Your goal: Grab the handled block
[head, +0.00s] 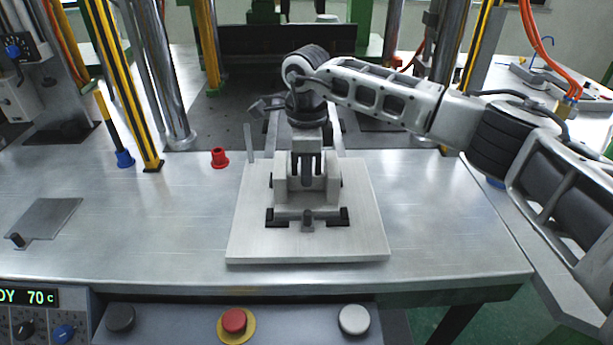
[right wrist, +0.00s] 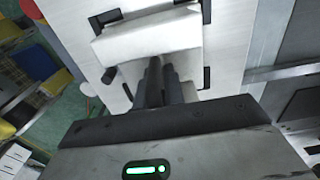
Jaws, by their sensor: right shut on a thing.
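The handled block (head: 281,184) is a pale grey metal piece. It sits upright on a square metal plate (head: 250,244) in the middle of the table. My right gripper (head: 307,182) comes down on it from above, with its dark fingers between the block's raised sides, shut on its handle. The fingers hide most of the handle. In the right wrist view the fingers (right wrist: 157,80) are close together against the block (right wrist: 150,36), over the plate (right wrist: 232,50). I cannot tell any gap between block and plate. My left gripper is not in view.
A red cup-shaped piece (head: 220,158) and a hammer-like tool with a blue end (head: 124,158) stand to the left. Yellow-black posts (head: 135,90) and steel columns rise behind. Buttons (head: 234,320) line the front. The table right of the plate is clear.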

